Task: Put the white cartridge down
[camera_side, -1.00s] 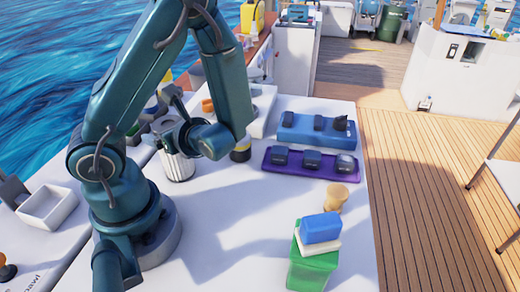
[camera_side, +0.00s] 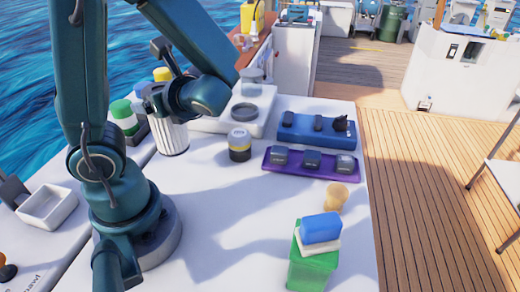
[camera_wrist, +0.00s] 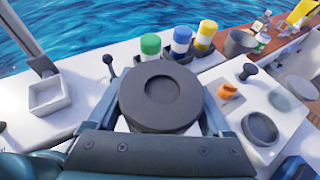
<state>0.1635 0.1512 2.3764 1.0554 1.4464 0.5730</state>
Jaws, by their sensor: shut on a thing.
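The white cartridge (camera_side: 173,139) is a ribbed white cylinder, upright, in the middle left of the side view. In the wrist view its wide dark round top (camera_wrist: 162,98) fills the middle and hides most of its body. My gripper (camera_side: 165,100) is shut on the cartridge near its top; the fingers are partly hidden by my arm in the side view. The cartridge is over the white worktop (camera_side: 215,215); I cannot tell whether its lower end touches it.
Green (camera_wrist: 150,46), blue (camera_wrist: 181,42) and yellow (camera_wrist: 205,33) capped jars stand behind. A white panel has a round recess (camera_wrist: 260,128) and an orange knob (camera_wrist: 228,90). A purple tray (camera_side: 312,173) lies right.

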